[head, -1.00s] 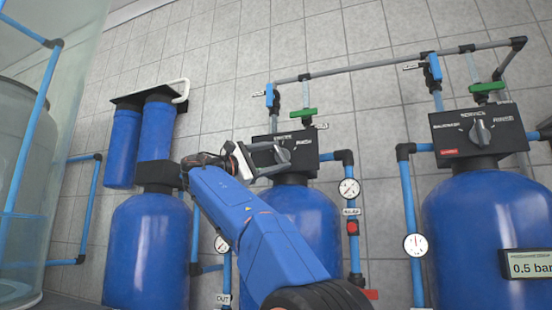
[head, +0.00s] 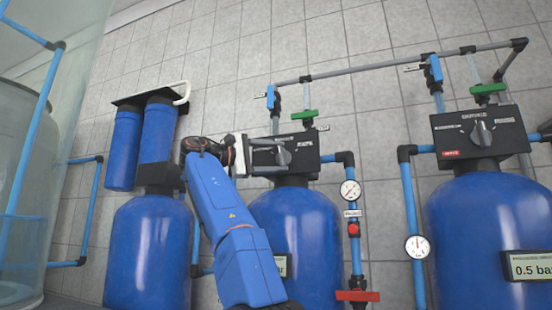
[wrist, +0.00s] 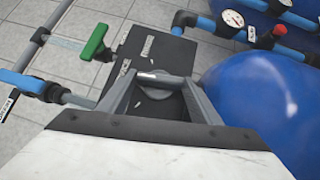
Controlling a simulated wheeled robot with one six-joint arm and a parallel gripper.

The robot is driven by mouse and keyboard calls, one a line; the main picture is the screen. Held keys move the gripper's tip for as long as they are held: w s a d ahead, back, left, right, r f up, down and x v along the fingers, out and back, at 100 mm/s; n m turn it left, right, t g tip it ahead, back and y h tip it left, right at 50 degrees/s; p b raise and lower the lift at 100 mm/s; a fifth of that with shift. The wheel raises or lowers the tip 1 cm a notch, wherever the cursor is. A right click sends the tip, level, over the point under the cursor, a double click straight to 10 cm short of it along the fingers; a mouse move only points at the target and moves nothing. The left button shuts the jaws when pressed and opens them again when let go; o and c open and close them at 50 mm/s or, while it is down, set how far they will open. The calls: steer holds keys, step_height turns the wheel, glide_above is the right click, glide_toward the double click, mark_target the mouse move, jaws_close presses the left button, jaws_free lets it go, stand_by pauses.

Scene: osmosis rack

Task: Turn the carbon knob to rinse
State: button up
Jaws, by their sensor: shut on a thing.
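The black control head (head: 306,146) sits on top of the middle blue tank. Its grey knob (head: 284,157) is on the front face, with small white labels around it that are too small to read. My gripper (head: 276,151) reaches it from the left and is shut on the knob. In the wrist view the two grey fingers (wrist: 157,92) stand on either side of the knob, over the black face. The fingers hide part of the knob, so its exact pointing is hard to tell.
A similar black control head (head: 480,138) with its own knob stands on the right tank. Blue pipes, a gauge (head: 350,190) and a red valve handle (head: 358,296) lie right of the middle tank. A green valve handle (head: 304,114) is above the control head.

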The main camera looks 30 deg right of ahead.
stand_by(0.8)
steer(key=o, duration=1.1)
steer(key=shift+f+n+h, duration=0.1)
steer(key=shift+n+h, duration=0.3)
steer(key=shift+n, duration=0.1)
